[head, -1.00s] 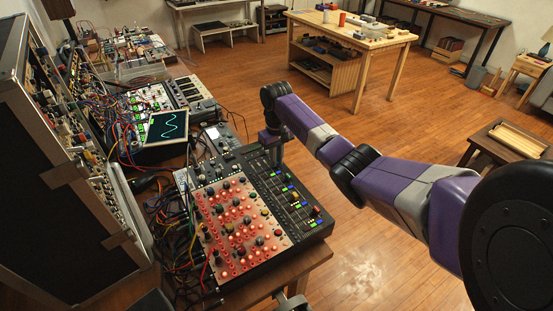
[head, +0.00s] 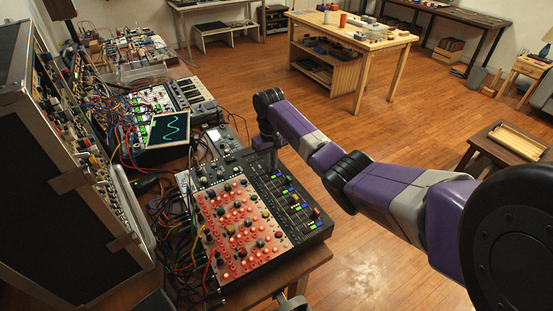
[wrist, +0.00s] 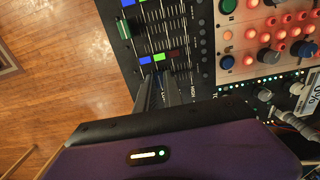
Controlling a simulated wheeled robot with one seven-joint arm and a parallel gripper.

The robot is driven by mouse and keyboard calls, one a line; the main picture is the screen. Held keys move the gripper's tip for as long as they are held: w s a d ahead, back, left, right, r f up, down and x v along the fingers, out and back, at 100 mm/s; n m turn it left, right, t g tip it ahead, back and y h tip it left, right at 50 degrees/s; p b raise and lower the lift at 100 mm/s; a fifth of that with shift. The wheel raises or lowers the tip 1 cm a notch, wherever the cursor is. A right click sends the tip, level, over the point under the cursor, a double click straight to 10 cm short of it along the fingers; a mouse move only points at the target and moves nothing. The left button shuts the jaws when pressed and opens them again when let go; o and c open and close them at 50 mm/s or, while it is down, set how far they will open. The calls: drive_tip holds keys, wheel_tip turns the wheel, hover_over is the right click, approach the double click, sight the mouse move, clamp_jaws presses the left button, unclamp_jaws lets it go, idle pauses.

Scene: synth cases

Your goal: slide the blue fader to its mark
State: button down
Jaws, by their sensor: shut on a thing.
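The black mixer (head: 262,181) with its row of faders lies on the bench at my lower left. My gripper (wrist: 161,84) reaches down onto the fader strip from the mixer's far end and is shut on a fader cap, taken as the blue fader; the fingers hide most of it. In the head view my gripper (head: 273,158) is small and its tips are hard to make out. Blue (wrist: 145,60), green and red colour blocks sit by the slots near the fingertips. A green fader cap (wrist: 123,29) stands farther off. I cannot pick out the mark.
A panel of knobs with orange lights (head: 240,228) lies beside the faders. A small screen (head: 169,127), many loose cables and an open case (head: 60,215) crowd the left. Open wooden floor (head: 375,262) lies right of the bench.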

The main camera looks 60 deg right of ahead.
sight(265, 173)
drive_tip(key=shift+w+a+r+p, duration=0.1)
drive_tip(key=shift+w+a+p, duration=0.1)
drive_tip(key=shift+w+a, duration=0.25)
drive_tip(key=shift+w+a+p, duration=0.15)
drive_tip(key=shift+w+a, duration=0.1)
drive_tip(key=shift+a, duration=0.3)
drive_tip(key=c, duration=1.4)
unclamp_jaws()
drive_tip(key=shift+c, duration=0.2)
wheel_tip(265, 173, up, 8)
drive_tip(key=shift+b, duration=0.4)
